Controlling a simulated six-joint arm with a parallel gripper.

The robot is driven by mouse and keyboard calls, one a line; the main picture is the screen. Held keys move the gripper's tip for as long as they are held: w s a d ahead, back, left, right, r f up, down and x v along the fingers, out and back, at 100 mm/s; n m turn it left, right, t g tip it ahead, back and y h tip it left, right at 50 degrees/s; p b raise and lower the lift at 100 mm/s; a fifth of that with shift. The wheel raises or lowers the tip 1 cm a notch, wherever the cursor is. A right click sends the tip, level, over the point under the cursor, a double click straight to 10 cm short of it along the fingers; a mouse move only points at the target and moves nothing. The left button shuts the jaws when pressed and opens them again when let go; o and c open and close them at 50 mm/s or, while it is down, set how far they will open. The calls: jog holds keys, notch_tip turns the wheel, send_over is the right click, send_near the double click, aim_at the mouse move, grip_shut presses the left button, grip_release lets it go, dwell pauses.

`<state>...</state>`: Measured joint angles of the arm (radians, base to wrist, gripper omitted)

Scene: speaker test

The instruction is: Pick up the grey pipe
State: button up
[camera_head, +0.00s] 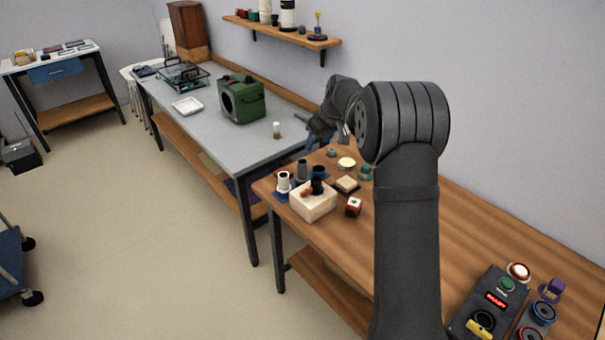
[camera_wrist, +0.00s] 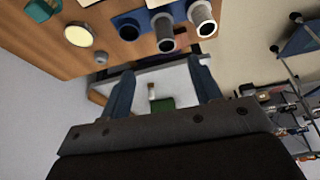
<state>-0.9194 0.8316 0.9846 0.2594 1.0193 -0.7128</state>
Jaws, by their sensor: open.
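The grey pipe (camera_head: 301,169) stands upright on a blue base at the left end of the wooden table, between a white pipe (camera_head: 284,182) and a dark pipe (camera_head: 318,171). In the wrist view the grey pipe (camera_wrist: 164,32) is the middle one of three, with its open end showing, near the top edge. My gripper (camera_head: 312,145) is above and behind the pipes, near the table's far left corner. In the wrist view its two fingers (camera_wrist: 161,68) are spread apart with nothing between them. It does not touch the pipe.
A cream block (camera_head: 312,205) is in front of the pipes, with a red-and-white cube (camera_head: 353,207) and a yellow-topped round piece (camera_head: 346,163) nearby. The grey bench (camera_head: 218,137) beyond holds a green box (camera_head: 242,103) and a small jar (camera_head: 276,130). The table's middle looks clear.

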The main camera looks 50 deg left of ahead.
send_near(302, 171)
jog(key=x, duration=0.3)
jog(key=w+x, duration=0.1)
jog(key=x, duration=0.1)
jog(key=shift+a, duration=0.5)
jog(key=shift+x, duration=3.15)
jog(key=shift+w+d, duration=0.1)
jog(key=c, duration=0.8)
